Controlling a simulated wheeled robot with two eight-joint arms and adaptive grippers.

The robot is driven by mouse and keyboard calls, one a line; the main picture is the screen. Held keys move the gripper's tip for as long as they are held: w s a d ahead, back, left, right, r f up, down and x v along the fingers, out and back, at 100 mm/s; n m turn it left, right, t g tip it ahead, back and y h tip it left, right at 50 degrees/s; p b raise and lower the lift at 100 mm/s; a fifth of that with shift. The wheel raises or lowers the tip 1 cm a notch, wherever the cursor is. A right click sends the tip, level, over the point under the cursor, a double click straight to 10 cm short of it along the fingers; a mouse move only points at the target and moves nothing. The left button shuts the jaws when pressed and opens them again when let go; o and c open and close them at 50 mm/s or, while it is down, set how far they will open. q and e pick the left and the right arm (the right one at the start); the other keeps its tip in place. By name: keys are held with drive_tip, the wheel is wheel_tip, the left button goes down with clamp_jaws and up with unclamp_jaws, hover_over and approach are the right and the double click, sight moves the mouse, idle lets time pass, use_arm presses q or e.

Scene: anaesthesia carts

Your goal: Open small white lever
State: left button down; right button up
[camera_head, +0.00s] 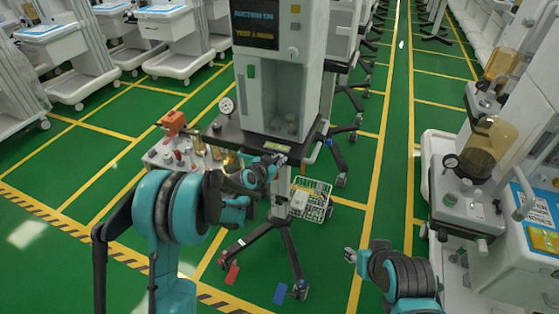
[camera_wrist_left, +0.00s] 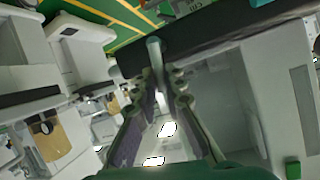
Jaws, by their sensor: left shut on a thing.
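The small white lever (camera_wrist_left: 154,47) is a pale, rounded stub at the edge of a dark shelf in the left wrist view. My left gripper (camera_wrist_left: 158,82) has its two fingers closed around the lever, one on each side. In the head view my left gripper (camera_head: 277,163) is at the front edge of the dark shelf of the central machine (camera_head: 277,85), and it hides the lever there. My right gripper (camera_head: 350,255) is low at the right, apart from the machine; its fingers are too small to read.
The central machine stands on a wheeled base with a wire basket (camera_head: 311,201) at its right. A small cart with bottles and an orange item (camera_head: 173,121) is at its left. Machines with amber domes (camera_head: 488,140) line the right side.

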use_arm(q)
drive_tip(key=shift+f, duration=0.1)
drive_tip(key=c, duration=1.6)
unclamp_jaws()
drive_tip(key=shift+s, duration=0.1)
drive_tip(key=v, duration=1.2)
drive_tip(key=s+a+r+n+g+y, duration=0.1)
drive_tip(key=s+a+n+y, duration=0.1)
drive_tip(key=s, duration=0.8)
drive_tip(key=s+a+r+n+g+y, duration=0.1)
drive_tip(key=s+a, duration=0.3)
drive_tip(key=s, duration=0.6)
drive_tip(key=s+a+r+n+g+y, duration=0.1)
drive_tip(key=s+a+n+g+y, duration=0.1)
drive_tip(key=s, duration=0.7)
drive_tip(key=shift+s+a+r+n+g+y, duration=0.15)
drive_tip(key=shift+s+a+n+g, duration=0.1)
drive_tip(key=shift+n, duration=0.3)
drive_tip(key=shift+s+a+r+n+g+y, duration=0.15)
drive_tip(key=shift+a+n+g, duration=0.15)
drive_tip(key=shift+n, duration=0.25)
